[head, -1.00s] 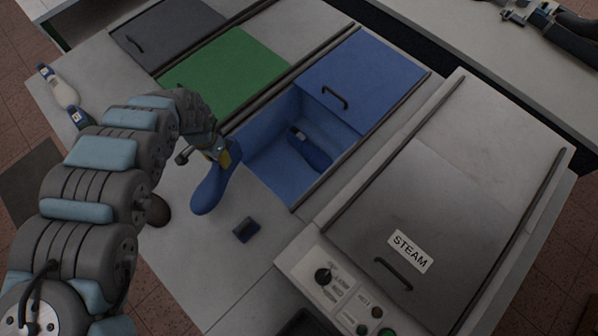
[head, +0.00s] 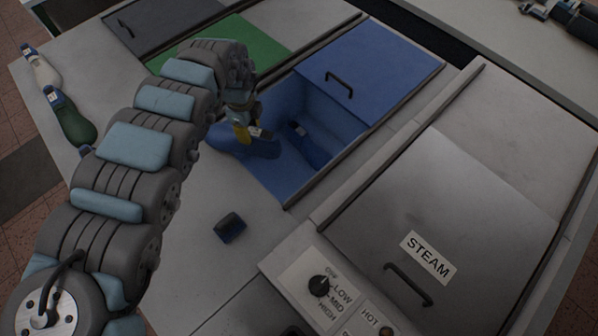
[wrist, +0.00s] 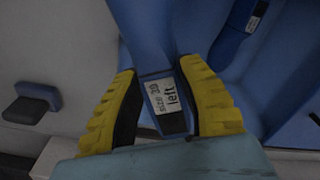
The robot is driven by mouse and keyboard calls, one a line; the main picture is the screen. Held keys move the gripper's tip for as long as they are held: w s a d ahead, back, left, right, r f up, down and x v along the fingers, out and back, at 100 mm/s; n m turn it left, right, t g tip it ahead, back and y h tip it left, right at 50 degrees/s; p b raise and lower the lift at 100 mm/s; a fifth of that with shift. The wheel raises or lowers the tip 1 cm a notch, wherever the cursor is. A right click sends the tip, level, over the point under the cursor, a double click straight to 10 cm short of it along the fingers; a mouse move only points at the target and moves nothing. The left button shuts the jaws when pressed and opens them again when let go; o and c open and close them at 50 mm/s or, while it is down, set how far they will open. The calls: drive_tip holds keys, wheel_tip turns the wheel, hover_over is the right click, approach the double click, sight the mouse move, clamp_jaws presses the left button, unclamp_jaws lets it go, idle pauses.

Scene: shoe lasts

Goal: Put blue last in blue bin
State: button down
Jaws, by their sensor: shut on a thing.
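My gripper (head: 250,132) is shut on a blue last (head: 262,149). In the wrist view its yellow fingers (wrist: 160,110) clasp the last (wrist: 150,35) on both sides of a white label reading "left" and a size. The blue bin (head: 283,187) is open, its blue lid (head: 375,70) slid back. In the head view the held last overlaps the bin's left part, its other end reaching past the left edge; its height above the bin is unclear. Another blue last (head: 308,147) lies inside the bin, and it also shows in the wrist view (wrist: 232,42).
A green bin lid (head: 270,48) and a dark grey lid (head: 150,22) are left of the blue bin. A steam box (head: 460,190) stands at right. A small dark block (head: 230,228) sits on the counter in front. White (head: 40,66) and green (head: 72,122) lasts lie at far left.

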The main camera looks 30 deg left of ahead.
sight(265, 131)
drive_tip(key=w+d+m+b, duration=0.1)
drive_tip(key=w+f+m+b, duration=0.1)
drive_tip(key=m+b, duration=0.1)
drive_tip(key=shift+d+f, duration=0.15)
drive_tip(key=shift+d, duration=0.25)
drive_tip(key=shift+w+d+m+b, duration=0.4)
drive_tip(key=shift+d+m+b, duration=0.15)
drive_tip(key=shift+m+b, duration=0.45)
drive_tip(key=shift+m, duration=0.3)
wheel_tip(265, 131, down, 28)
drive_tip(key=b, duration=1)
drive_tip(key=shift+d, duration=0.15)
drive_tip(key=shift+w, duration=0.1)
drive_tip(key=c, duration=0.7)
unclamp_jaws()
drive_tip(key=shift+c, duration=0.2)
